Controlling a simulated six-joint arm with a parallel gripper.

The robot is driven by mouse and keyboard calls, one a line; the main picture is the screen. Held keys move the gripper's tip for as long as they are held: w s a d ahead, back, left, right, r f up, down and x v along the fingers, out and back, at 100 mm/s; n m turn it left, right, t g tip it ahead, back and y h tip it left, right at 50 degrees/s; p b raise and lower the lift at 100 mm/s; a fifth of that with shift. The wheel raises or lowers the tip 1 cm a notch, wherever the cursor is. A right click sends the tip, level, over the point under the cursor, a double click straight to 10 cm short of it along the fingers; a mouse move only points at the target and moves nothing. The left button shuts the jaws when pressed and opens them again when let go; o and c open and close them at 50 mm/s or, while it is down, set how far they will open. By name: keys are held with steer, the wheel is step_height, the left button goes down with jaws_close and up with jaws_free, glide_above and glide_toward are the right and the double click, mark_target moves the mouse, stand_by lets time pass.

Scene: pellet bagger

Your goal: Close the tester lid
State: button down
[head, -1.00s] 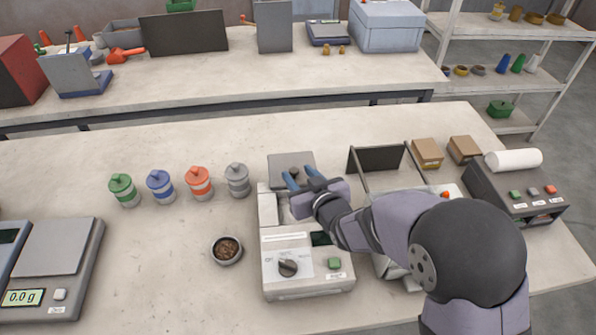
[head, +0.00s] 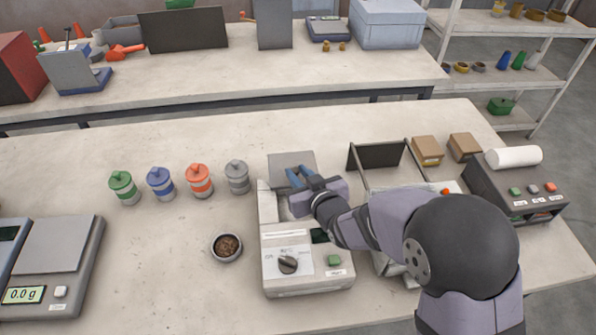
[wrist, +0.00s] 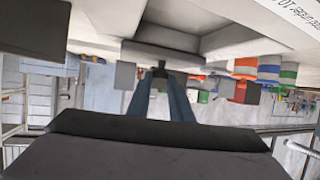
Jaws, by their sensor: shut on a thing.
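The tester (head: 300,275) is a pale grey box with a dial, a dark display and a green button, standing on the near bench. Its grey lid (head: 291,160) stands raised at the tester's back, so it is open. My gripper (head: 296,178) has blue fingers and is at the lid's front face. In the wrist view, the fingers (wrist: 160,78) come together on a small dark knob (wrist: 160,66) at the lid (wrist: 150,54). The gripper is shut on this knob. My wrist and arm hide part of the tester's right side and chamber.
A bowl of brown pellets (head: 227,247) and several lidded jars (head: 199,182) stand left of the tester. A scale (head: 52,258) is further left. To the right are a framed machine (head: 376,157), cardboard boxes (head: 428,150) and a sealer with a white roll (head: 513,158).

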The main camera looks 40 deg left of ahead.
steer(key=s+d+b, duration=0.1)
steer(key=s+d, duration=0.2)
steer(key=s+d+b, duration=0.1)
steer(key=s+d, duration=0.3)
steer(key=shift+s+d, duration=0.2)
steer(key=shift+s, duration=0.05)
steer(key=shift+s+d+f, duration=0.1)
steer(key=c, duration=1.8)
jaws_free()
steer(key=shift+o, duration=1.1)
steer(key=shift+s+d, duration=0.1)
steer(key=shift+d, duration=0.05)
step_height(320, 180, up, 10)
